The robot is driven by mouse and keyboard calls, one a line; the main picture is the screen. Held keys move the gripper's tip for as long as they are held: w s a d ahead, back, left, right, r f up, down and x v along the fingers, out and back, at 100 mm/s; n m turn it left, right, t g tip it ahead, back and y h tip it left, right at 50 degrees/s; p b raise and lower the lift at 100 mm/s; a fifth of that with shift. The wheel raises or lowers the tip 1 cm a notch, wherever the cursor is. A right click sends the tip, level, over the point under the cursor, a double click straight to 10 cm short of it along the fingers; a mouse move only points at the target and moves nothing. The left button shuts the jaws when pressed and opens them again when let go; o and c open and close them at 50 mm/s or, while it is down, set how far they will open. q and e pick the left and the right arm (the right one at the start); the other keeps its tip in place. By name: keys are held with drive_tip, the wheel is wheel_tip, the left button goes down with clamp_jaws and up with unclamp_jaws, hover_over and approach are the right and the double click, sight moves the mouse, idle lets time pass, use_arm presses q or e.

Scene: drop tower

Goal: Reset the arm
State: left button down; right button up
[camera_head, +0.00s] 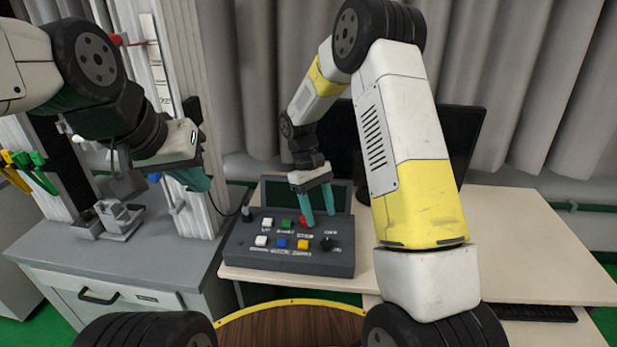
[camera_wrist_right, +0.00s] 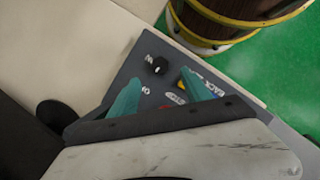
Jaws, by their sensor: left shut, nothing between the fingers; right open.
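My right gripper (camera_head: 319,205) is open above the right part of the grey control panel (camera_head: 290,263), its two teal fingers pointing down. The panel has several coloured buttons, among them a red button (camera_head: 304,222) close to the fingers, and a black knob (camera_head: 328,244). The right wrist view shows the teal fingers (camera_wrist_right: 165,98) apart over the panel, with the black knob (camera_wrist_right: 155,66) beyond them; nothing is between them. My left gripper (camera_head: 196,180) is shut and empty beside the tower's post (camera_head: 182,90), above the grey cabinet; its fingertips are partly hidden.
The panel rests on a pale wooden table (camera_head: 500,235). A dark monitor (camera_head: 459,140) stands behind my right arm. The grey cabinet (camera_head: 150,262) carries a metal fixture (camera_head: 115,219). A wooden barrel (camera_wrist_right: 235,18) stands on the green floor. The table's right side is mostly clear.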

wheel_tip(320, 180, up, 11)
drive_tip(key=s+d+m+t+y, duration=0.2)
drive_tip(key=s, duration=0.1)
drive_tip(key=s+d+r+m+t+y, duration=0.2)
drive_tip(key=s+r+t, duration=0.5)
drive_tip(key=s+r, duration=0.7)
drive_tip(key=s+d+m, duration=0.1)
drive_tip(key=s+m, duration=0.1)
drive_tip(key=s, duration=0.1)
drive_tip(key=shift+s+d+r+t+y, duration=0.15)
drive_tip(key=shift+s+d+t+y, duration=0.15)
drive_tip(key=shift+d+t, duration=0.1)
drive_tip(key=shift+w, duration=0.1)
